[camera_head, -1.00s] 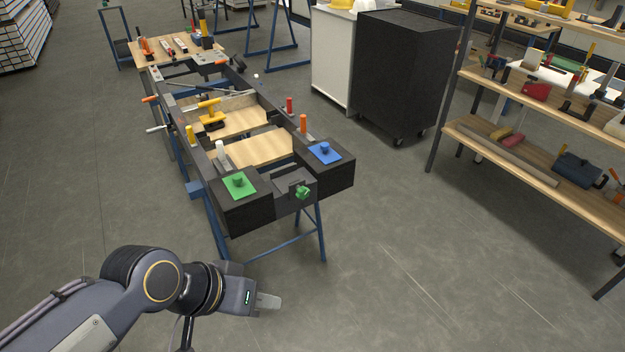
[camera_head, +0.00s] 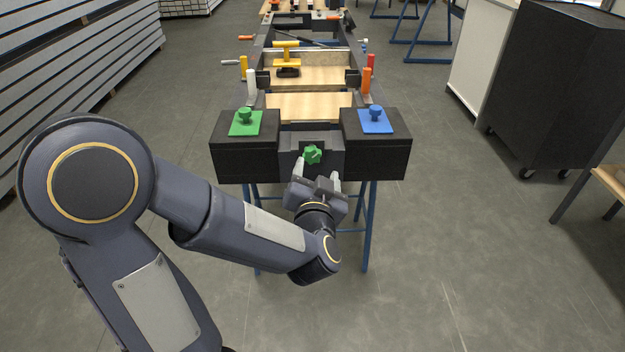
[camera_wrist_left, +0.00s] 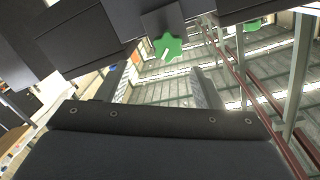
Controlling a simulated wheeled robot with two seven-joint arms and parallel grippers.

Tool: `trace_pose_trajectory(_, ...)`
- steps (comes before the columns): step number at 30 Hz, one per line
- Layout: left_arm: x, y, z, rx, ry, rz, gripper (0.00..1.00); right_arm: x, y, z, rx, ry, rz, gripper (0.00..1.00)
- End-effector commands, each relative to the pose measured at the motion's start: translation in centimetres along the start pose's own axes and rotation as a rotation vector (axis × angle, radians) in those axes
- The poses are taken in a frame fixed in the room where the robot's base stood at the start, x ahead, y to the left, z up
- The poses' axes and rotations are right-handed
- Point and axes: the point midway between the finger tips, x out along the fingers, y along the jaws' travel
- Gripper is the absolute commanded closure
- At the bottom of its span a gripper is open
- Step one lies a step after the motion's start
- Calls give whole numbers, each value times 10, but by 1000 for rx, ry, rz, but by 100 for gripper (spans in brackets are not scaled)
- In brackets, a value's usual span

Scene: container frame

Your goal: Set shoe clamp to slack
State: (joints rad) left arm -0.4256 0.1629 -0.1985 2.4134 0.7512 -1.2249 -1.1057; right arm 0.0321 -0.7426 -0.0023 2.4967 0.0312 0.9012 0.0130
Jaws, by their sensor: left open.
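A green star-shaped knob (camera_head: 312,154), which I take to be the shoe clamp's, sits on the dark front block (camera_head: 295,137) of the frame, between two black boxes. In the left wrist view the knob (camera_wrist_left: 168,46) shows a pale line on its face. My left gripper (camera_head: 318,174) is open and empty just in front of and slightly below the knob, fingers pointing at it. In the left wrist view its fingers (camera_wrist_left: 163,84) stand left and right of the knob's line, with the knob beyond the tips. Touching is not visible. My right gripper is out of view.
The left black box (camera_head: 240,158) carries a green knob on a green plate (camera_head: 245,124). The right one (camera_head: 385,155) carries a blue knob on a blue plate (camera_head: 375,122). Orange, yellow and white handles line the frame behind. Blue legs stand below. Floor in front is clear.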

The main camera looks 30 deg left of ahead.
Motion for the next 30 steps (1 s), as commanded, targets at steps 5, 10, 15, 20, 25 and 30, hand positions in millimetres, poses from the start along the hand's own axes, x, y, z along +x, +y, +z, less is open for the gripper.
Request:
trace_pose_trajectory(5,5,-3,11,80,13,-91,40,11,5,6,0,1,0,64)
trace_pose_trajectory(10,28,-7,10,83,13,-98,40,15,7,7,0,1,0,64)
trace_pose_trajectory(15,56,-10,10,82,14,-97,40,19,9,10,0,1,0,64)
trace_pose_trajectory(20,72,-10,8,81,15,-93,40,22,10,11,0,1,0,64)
trace_pose_trajectory(25,78,-11,8,81,15,-92,40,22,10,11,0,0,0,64)
trace_pose_trajectory(30,78,-11,8,81,15,-91,40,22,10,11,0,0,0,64)
